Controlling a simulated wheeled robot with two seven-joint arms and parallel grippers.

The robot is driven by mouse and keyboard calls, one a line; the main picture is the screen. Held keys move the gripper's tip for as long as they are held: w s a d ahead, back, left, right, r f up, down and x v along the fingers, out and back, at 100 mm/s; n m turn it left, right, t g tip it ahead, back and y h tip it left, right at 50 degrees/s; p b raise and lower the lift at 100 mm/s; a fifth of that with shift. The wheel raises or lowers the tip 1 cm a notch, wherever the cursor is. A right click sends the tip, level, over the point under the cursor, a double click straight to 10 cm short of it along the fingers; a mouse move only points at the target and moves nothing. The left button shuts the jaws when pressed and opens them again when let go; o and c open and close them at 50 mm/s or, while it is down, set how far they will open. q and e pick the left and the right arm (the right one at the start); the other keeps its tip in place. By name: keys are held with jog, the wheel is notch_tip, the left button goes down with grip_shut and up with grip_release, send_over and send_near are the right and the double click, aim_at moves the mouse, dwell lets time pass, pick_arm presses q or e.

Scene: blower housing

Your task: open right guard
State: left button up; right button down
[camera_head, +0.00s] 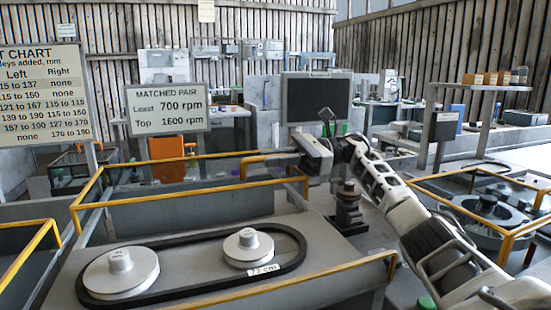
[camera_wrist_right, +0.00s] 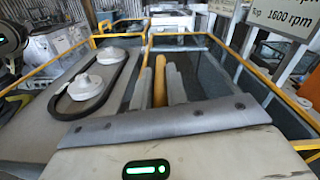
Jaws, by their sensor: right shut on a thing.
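My right gripper (camera_head: 290,160) reaches in from the right in the head view and sits at the right end of a yellow-railed guard (camera_head: 205,195). It is shut on a yellow guard bar (camera_head: 258,160). In the right wrist view the yellow bar (camera_wrist_right: 160,82) lies between my two grey fingers (camera_wrist_right: 160,90). The guard's grey panel stands upright behind a belt drive with two pale pulleys (camera_head: 120,272) (camera_head: 247,247). Another yellow-railed guard (camera_head: 515,238) stands at the right over dark round parts. My left gripper is not in view.
A yellow front rail (camera_head: 300,288) edges the belt drive. A dark post-like fitting (camera_head: 348,205) stands just below my right wrist. A dark monitor (camera_head: 316,98) and a rpm sign (camera_head: 168,108) stand behind. A pulley chart (camera_head: 45,95) is at the left.

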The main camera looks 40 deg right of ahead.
jog(key=shift+d+r, duration=0.2)
jog(key=shift+r, duration=0.05)
jog(key=c, duration=1.6)
grip_release()
jog(key=shift+w, duration=0.1)
jog(key=shift+o, duration=0.7)
jog(key=shift+w+f, duration=0.15)
jog(key=shift+f, duration=0.05)
jog(key=v, duration=0.7)
jog(key=shift+d+b, duration=0.25)
jog(key=shift+b, duration=0.2)
jog(key=shift+s, duration=0.2)
